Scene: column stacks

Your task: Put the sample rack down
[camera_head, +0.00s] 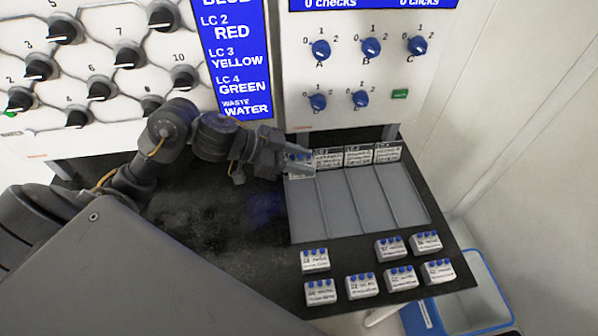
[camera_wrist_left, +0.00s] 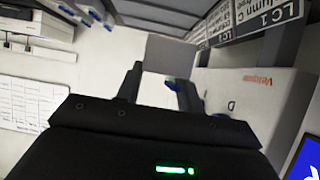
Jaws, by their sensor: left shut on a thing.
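The gripper and rack are over the back end of the leftmost lane of the grey four-lane tray (camera_head: 329,205). The fingers hide much of the rack. I cannot tell whether its underside touches the tray. My right gripper is not in view.
Several similar racks, such as one at the tray's front left (camera_head: 314,259), stand along the bench's front edge. Lane labels (camera_head: 373,154) stand at the tray's back, below a panel of blue knobs (camera_head: 371,47). A blue-rimmed bin (camera_head: 484,262) is at right. The tray lanes look empty.

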